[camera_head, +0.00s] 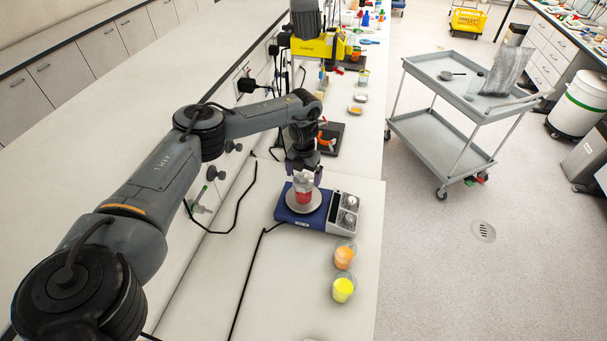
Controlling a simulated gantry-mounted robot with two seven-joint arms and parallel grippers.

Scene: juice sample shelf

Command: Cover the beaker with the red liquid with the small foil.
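The beaker with the red liquid (304,198) stands on the round plate of a blue hotplate stirrer (287,215). A pale, crumpled piece, which looks like the small foil (303,182), is at the top of this beaker. I cannot tell whether it rests on the rim or is held just above it. My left gripper (304,172), with purple fingers, points down right over the beaker and is at or just above the foil. Whether its fingers are closed on the foil is too small to tell. My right gripper is not in view.
Beakers with orange liquid (344,257) and yellow liquid (343,289) stand in front of the stirrer. A black cable (251,270) runs along the bench. A yellow-based device (322,46) stands farther back. A grey cart (455,80) at the right carries a large foil sheet (507,70).

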